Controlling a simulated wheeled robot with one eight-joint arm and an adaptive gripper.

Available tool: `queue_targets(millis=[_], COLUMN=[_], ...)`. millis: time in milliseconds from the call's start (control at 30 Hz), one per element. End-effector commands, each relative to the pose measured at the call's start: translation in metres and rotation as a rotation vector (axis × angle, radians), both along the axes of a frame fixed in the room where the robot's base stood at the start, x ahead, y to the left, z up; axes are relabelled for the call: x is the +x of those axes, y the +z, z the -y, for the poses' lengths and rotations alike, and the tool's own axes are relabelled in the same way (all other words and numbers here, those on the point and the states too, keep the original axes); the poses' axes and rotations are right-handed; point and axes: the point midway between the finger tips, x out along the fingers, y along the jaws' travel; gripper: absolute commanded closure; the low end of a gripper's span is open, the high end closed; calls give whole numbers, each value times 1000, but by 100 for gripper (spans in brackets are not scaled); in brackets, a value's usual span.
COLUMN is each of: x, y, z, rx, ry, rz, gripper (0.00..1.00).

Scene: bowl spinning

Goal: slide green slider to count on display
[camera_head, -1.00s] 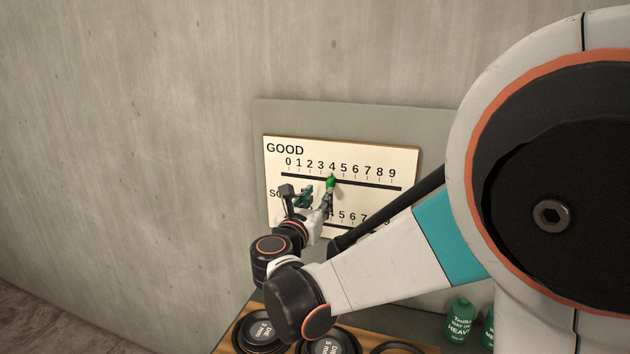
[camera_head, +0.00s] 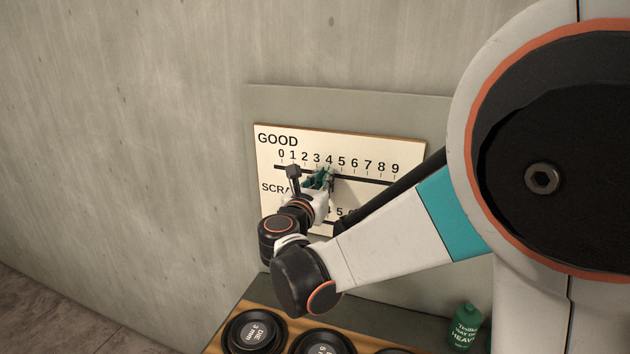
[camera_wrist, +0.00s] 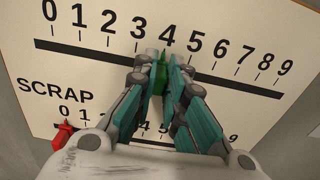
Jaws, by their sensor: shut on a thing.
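The cream board (camera_head: 412,150) on the wall has a GOOD row numbered 0 to 9 over a dark slot (camera_wrist: 88,40). The green slider (camera_wrist: 160,72) sits on this slot close under the 4 in the wrist view. My gripper (camera_wrist: 164,62) is shut on the green slider, a finger on each side. In the head view my gripper (camera_head: 324,178) is at the slot near the 4 and mostly hides the slider. No display with a count can be made out.
A red slider (camera_wrist: 62,133) sits on the SCRAP row below, near its 0. My gripper covers part of that row. Black round dies (camera_head: 254,332) lie on a wooden surface below, with a green bottle (camera_head: 464,326) at the right.

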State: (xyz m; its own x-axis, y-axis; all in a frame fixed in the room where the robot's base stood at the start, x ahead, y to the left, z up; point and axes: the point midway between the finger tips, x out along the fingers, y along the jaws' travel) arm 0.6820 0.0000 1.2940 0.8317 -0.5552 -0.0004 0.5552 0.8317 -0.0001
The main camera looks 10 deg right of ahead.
Motion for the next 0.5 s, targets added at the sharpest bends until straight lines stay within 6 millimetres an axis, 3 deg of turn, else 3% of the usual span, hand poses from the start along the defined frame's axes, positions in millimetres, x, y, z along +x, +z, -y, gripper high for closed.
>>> queue_targets(millis=[267, 500], x=[-5, -30], y=[0, 0], z=[8, 46], rx=[0, 0], ry=[-2, -5], rz=[0, 0], gripper=[100, 100])
